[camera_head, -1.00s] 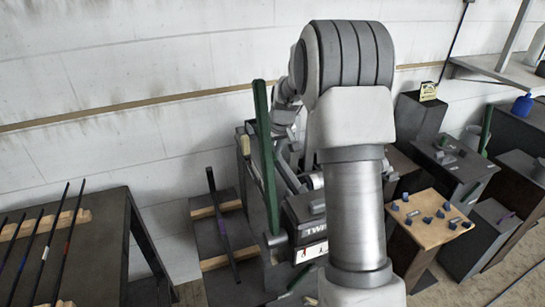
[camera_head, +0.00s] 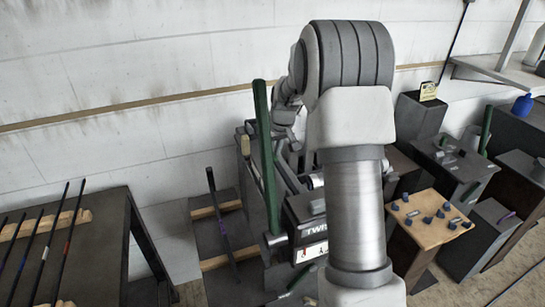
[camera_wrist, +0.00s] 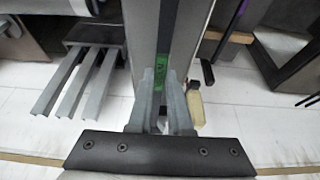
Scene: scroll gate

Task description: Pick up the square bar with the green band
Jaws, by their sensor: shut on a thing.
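In the wrist view, the dark bar with the green band (camera_wrist: 167,42) runs from the top edge down between my fingers. Its green band (camera_wrist: 161,78) shows just above the fingertips. My gripper (camera_wrist: 161,85) is shut on this bar, with one finger on each side. Wide grey surfaces flank the bar higher in the view. I cannot tell whether the bar touches them. The head view does not clearly show the fingers or this bar, as my arm blocks the middle.
A tall green post (camera_head: 267,160) stands left of my arm. A dark bar (camera_head: 220,220) lies on wooden rests. The left table (camera_head: 115,230) holds several banded bars. A wooden board (camera_head: 425,230) with blue pieces is at right. Grey prongs (camera_wrist: 75,85) and a pale handle (camera_wrist: 195,105) flank my fingers.

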